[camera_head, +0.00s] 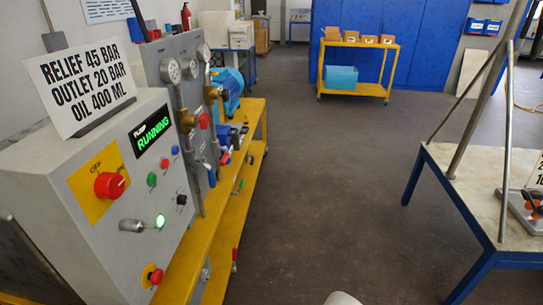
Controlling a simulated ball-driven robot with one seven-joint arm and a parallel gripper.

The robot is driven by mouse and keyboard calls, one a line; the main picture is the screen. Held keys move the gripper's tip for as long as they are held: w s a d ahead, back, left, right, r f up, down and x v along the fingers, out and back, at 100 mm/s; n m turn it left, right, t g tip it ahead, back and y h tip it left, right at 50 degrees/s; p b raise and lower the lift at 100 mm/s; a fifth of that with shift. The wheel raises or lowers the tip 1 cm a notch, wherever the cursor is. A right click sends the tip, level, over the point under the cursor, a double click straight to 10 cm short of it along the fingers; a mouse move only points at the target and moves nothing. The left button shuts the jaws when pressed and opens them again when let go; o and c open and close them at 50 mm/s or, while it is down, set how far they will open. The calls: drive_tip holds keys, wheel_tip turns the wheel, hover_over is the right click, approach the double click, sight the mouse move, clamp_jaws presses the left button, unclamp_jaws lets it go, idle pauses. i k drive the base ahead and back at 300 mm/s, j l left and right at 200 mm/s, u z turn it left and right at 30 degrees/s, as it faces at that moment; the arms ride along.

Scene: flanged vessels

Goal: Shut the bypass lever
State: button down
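A grey control panel (75,190) stands at the left, with a red rotary knob (110,185) on a yellow plate and a lit green "RUNNING" display (153,131). Just behind it, a second grey panel (152,62) carries gauges, pipes and valves. A small blue lever handle (211,176) hangs down at its lower front, and blue and red handles (226,155) show beyond. No label tells me which of these is the bypass lever, nor whether it is open or shut. My gripper is not in view. A pale rounded piece (342,298) shows at the bottom edge.
A yellow bench (215,215) runs along the panels. A table with blue legs (480,185) stands at the right with metal struts on it. A yellow cart (358,88) with a light-blue bin stands at the back. The grey floor between is clear.

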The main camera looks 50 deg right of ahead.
sight(212, 176)
drive_tip(key=z, duration=0.55)
drive_tip(key=i+l+u, duration=0.2)
drive_tip(key=i+l, duration=0.3)
drive_tip(key=i+l+u, duration=0.2)
drive_tip(key=i+l, duration=0.25)
drive_tip(key=k+l, duration=0.05)
drive_tip(key=l, duration=0.05)
